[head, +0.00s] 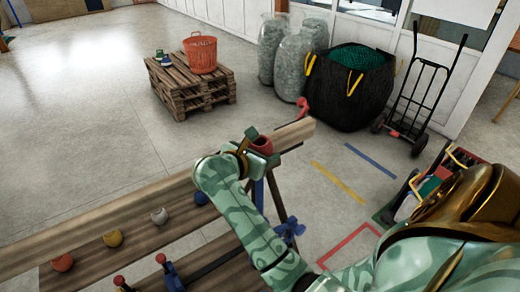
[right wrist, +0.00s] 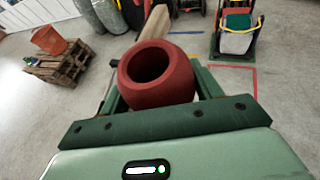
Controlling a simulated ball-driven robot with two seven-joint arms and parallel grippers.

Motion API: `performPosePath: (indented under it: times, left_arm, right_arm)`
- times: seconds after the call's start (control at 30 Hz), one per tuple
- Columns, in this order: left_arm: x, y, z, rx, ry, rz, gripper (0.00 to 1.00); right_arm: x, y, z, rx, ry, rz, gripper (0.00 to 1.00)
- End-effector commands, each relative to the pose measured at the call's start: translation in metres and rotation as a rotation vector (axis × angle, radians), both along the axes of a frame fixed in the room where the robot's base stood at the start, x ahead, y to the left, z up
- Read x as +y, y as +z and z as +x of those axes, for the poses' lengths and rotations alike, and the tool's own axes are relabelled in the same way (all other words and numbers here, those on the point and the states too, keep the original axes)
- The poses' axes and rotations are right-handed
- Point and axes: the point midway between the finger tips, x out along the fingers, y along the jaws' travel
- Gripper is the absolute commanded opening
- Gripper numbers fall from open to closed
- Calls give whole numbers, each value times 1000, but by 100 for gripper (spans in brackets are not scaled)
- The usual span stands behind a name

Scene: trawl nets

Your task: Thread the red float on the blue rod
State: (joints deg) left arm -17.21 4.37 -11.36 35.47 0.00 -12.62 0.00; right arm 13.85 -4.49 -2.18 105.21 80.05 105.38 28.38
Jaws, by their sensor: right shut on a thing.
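The red float (right wrist: 163,92) is a thick round body with a wide dark hole facing up toward the right wrist camera. My right gripper (right wrist: 155,95) is shut on it, one finger on each side. In the head view the red float (head: 262,143) is held above the right part of the wooden bench, beside the long beam. A blue upright piece (head: 172,276) near a red knob stands at the bench's lower edge; I cannot tell whether it is the blue rod. The float is apart from it. My left gripper is not in view.
Orange, yellow, grey and blue balls (head: 113,238) sit in a row along the bench. A wooden beam (head: 293,135) runs behind them, with a red piece (head: 302,107) near its end. A pallet stack (head: 190,88), black bag (head: 345,95) and hand truck (head: 418,90) stand beyond.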

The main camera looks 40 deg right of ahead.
Motion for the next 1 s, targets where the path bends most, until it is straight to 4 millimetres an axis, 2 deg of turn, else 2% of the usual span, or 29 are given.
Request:
performPosePath:
  times: [0.1,0.6,0.8,1.0]
  left_arm:
    - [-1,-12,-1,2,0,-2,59]
    - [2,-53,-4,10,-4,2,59]
    - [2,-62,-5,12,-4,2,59]
    - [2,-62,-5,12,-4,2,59]
  right_arm:
    - [0,-14,0,0,0,0,41]
    - [0,-56,0,0,0,-1,41]
    - [0,-65,0,-1,0,-1,41]
    - [0,-66,0,-1,0,-1,41]
